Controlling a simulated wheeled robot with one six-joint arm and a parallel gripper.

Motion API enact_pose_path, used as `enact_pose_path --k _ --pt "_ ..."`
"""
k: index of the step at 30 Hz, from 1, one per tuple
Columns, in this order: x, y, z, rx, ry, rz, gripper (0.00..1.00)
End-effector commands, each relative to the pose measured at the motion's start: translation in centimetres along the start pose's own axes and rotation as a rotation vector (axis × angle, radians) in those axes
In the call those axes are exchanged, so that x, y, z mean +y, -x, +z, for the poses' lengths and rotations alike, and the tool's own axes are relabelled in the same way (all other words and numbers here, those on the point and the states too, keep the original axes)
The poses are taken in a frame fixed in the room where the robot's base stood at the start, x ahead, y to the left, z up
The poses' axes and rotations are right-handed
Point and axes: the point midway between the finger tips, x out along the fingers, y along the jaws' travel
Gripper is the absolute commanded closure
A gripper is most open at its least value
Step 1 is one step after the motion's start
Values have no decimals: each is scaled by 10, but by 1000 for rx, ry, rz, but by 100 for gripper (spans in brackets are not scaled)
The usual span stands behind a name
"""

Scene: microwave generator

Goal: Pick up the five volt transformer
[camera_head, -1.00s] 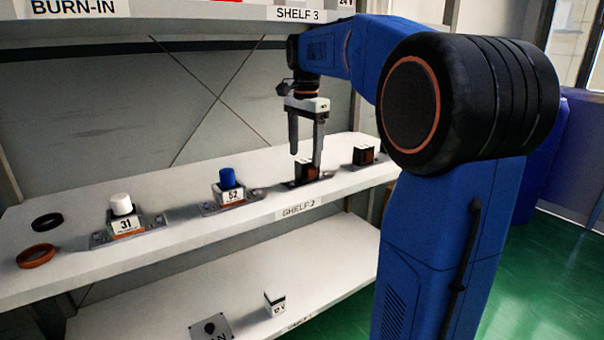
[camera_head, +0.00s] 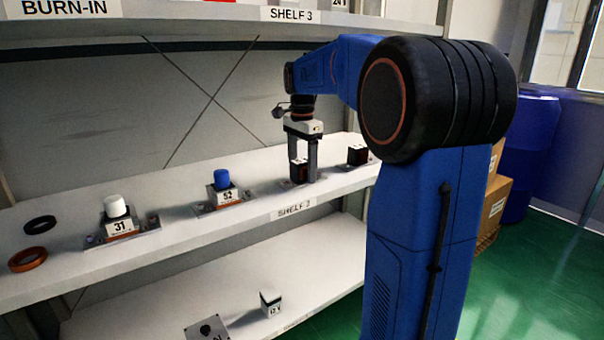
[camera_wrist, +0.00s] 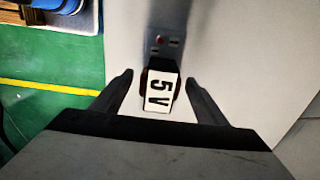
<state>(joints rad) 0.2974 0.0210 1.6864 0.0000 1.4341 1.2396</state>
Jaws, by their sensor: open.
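The five volt transformer (camera_wrist: 161,90) shows in the wrist view as a dark block with a white label reading "5 V". In the head view, a small dark block (camera_head: 297,172) with a light top stands at my gripper on the middle shelf, its label not readable. My gripper (camera_head: 303,177) points straight down with its fingers low around this block. In the wrist view my gripper (camera_wrist: 159,78) is open, one finger on each side of the transformer, with a gap on both sides. The transformer's lower part is hidden.
Another dark block (camera_head: 357,155) stands to the right on the middle shelf (camera_head: 190,243). Blocks marked 52 (camera_head: 226,196) and 31 (camera_head: 120,226) stand to the left, beside black (camera_head: 40,225) and orange (camera_head: 28,260) rings. Shelf 3 (camera_head: 200,12) is overhead.

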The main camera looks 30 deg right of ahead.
Motion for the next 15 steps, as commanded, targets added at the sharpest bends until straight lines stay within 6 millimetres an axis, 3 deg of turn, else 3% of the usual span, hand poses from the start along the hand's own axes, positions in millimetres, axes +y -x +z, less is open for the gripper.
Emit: enact_pose_path --k 10,15 --pt "0 -8 0 0 0 0 33" --pt "0 -8 0 0 0 0 71"
